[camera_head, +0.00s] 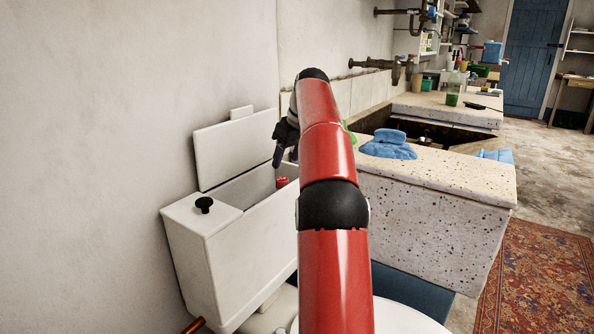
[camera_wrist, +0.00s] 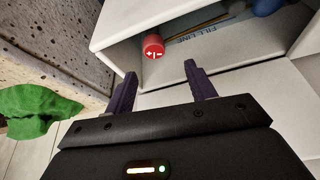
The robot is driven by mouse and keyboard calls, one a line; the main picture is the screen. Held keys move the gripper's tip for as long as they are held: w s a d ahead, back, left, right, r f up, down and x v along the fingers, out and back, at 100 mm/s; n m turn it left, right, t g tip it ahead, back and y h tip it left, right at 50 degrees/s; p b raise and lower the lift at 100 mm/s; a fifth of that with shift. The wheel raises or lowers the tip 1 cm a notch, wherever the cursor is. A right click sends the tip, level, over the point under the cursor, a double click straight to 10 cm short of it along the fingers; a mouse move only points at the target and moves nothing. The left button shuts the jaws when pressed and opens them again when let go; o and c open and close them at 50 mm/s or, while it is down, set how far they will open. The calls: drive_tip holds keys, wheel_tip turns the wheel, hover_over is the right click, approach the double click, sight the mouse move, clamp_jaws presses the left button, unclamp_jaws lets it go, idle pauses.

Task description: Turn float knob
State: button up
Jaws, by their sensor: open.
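The float knob (camera_wrist: 153,46) is a red cylinder with white plus and minus marks on its end face. In the wrist view it sits inside the open cistern (camera_wrist: 195,45), just beyond the gap between my fingertips. It also shows as a small red patch in the head view (camera_head: 282,182), partly hidden by my arm. The white cistern (camera_head: 185,230) stands against the wall at left with its top open. My gripper (camera_wrist: 160,70) is open, with two dark purple fingers and nothing between them. In the head view my gripper (camera_head: 277,158) is above the cistern's right end.
A white lid panel (camera_head: 235,145) leans on the wall behind the cistern. A black knob (camera_head: 204,204) is on its left top. The speckled stone trough (camera_head: 430,200) stands at right with blue cloths (camera_head: 388,145). A green thing (camera_wrist: 35,108) lies left of my gripper.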

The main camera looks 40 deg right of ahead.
sight(282, 180)
drive_tip(key=x, duration=0.2)
drive_tip(key=b+x, duration=0.1)
drive_tip(key=x, duration=0.1)
drive_tip(key=d+b+x, duration=0.1)
drive_tip(key=x, duration=0.1)
drive_tip(key=shift+s+f, duration=0.15)
drive_tip(key=shift+f, duration=0.15)
drive_tip(key=shift+w+f, duration=0.3)
drive_tip(key=shift+f, duration=0.4)
drive_tip(key=shift+c, duration=0.4)
drive_tip(key=c, duration=0.9)
drive_tip(key=shift+a+m, duration=0.1)
drive_tip(key=shift+m, duration=0.3)
drive_tip(key=m+h+p, duration=0.1)
drive_tip(key=m, duration=0.1)
drive_tip(key=m+h+p, duration=0.1)
drive_tip(key=m, duration=0.1)
drive_tip(key=shift+a+r, duration=0.2)
drive_tip(key=m, duration=0.2)
drive_tip(key=m+h, duration=0.1)
drive_tip(key=m, duration=0.1)
drive_tip(key=shift+w+a+f+g+h, duration=0.1)
drive_tip(key=shift+g+h, duration=0.2)
drive_tip(key=shift+g, duration=0.1)
drive_tip(key=shift+m, duration=0.4)
